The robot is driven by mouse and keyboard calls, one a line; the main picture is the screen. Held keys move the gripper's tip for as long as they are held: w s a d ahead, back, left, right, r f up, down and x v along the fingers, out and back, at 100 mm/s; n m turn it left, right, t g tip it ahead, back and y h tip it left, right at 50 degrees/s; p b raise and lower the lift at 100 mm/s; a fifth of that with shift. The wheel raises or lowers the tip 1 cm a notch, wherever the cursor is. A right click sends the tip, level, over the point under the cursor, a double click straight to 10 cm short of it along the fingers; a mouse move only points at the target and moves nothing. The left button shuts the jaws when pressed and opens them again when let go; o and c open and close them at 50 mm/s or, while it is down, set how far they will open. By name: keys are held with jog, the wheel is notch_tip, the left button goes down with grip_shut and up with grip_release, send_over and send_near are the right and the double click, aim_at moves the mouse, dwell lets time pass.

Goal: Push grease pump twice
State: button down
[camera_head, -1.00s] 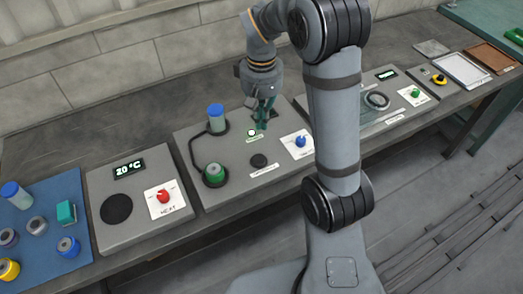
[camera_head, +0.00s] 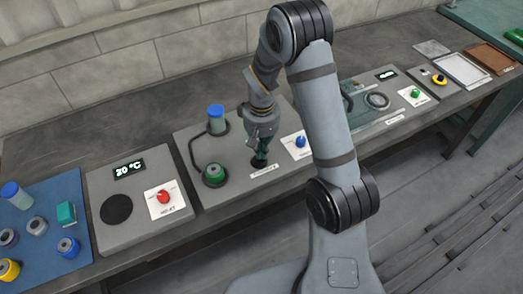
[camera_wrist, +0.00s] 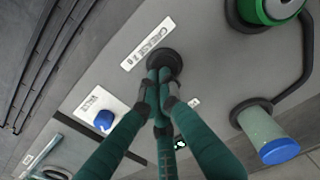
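The grease pump is a round black button (camera_wrist: 165,62) beside a white label (camera_wrist: 147,43) that reads as GREASE, on a grey panel (camera_head: 232,184). My gripper (camera_wrist: 160,76) has its green fingertips together over the button in the wrist view. In the head view my gripper (camera_head: 260,158) points down at the button, and its fingers partly hide it. The tips look to be at or just above the button's top; I cannot tell whether they touch or press it. Nothing is seen between the fingers.
On the same panel are a blue-capped container (camera_head: 216,119), a green-topped round part (camera_head: 214,174) and a blue knob (camera_head: 300,142). A panel with a red knob (camera_head: 163,196) stands to the left. Another panel with a green knob (camera_head: 415,93) is to the right.

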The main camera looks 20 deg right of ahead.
notch_tip(320, 180, down, 2)
jog(key=shift+f+b, duration=0.1)
jog(key=shift+b, duration=1.15)
jog(key=shift+r, duration=0.2)
notch_tip(320, 180, up, 14)
jog(key=p, duration=0.3)
jog(key=shift+w, duration=0.1)
jog(key=shift+r+b, duration=0.8)
jog(key=shift+r, duration=0.1)
